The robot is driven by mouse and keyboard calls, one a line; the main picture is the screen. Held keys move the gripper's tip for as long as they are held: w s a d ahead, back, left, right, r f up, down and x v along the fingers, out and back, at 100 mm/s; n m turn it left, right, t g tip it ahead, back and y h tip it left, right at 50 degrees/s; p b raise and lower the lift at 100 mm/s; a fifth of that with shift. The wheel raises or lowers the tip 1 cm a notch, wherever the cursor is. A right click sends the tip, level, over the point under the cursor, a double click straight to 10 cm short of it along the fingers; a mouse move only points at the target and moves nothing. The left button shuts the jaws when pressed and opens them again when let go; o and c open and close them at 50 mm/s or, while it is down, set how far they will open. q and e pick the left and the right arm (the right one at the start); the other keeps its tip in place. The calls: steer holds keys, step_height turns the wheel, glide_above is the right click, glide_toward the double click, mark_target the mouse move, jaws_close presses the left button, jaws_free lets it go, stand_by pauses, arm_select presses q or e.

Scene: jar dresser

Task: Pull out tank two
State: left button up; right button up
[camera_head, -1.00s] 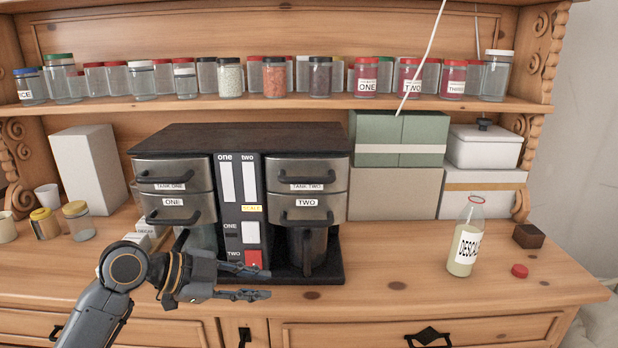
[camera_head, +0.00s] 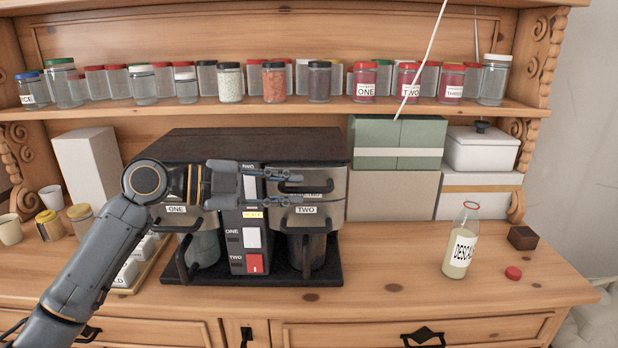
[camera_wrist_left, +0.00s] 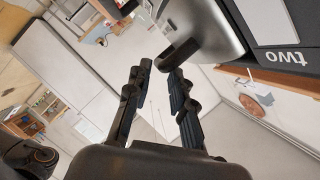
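The tank two drawer (camera_head: 332,178) is the upper right silver front of the dark coffee machine (camera_head: 240,143). It is closed, with a dark bar handle (camera_head: 318,187); my fingers partly cover its label. My left gripper (camera_head: 300,188) is in front of this drawer, one finger above the handle's level and one below. In the left wrist view the gripper (camera_wrist_left: 161,69) is open, and the dark handle (camera_wrist_left: 180,53) is by the fingertips, in front of the silver drawer front (camera_wrist_left: 215,30). Contact cannot be told. The right gripper is not in view.
The lower drawer marked TWO (camera_head: 325,212) and a glass pot (camera_head: 318,250) are below. A descaler bottle (camera_head: 460,245) and red cap (camera_head: 513,273) stand right on the counter. Green boxes (camera_head: 425,135) are beside the machine. Jars line the shelf above.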

mark_target(300, 190)
arm_select(q)
steer(key=shift+p+x, duration=0.7)
steer(key=shift+x, duration=1.5)
steer(key=shift+c, duration=0.2)
jaws_close()
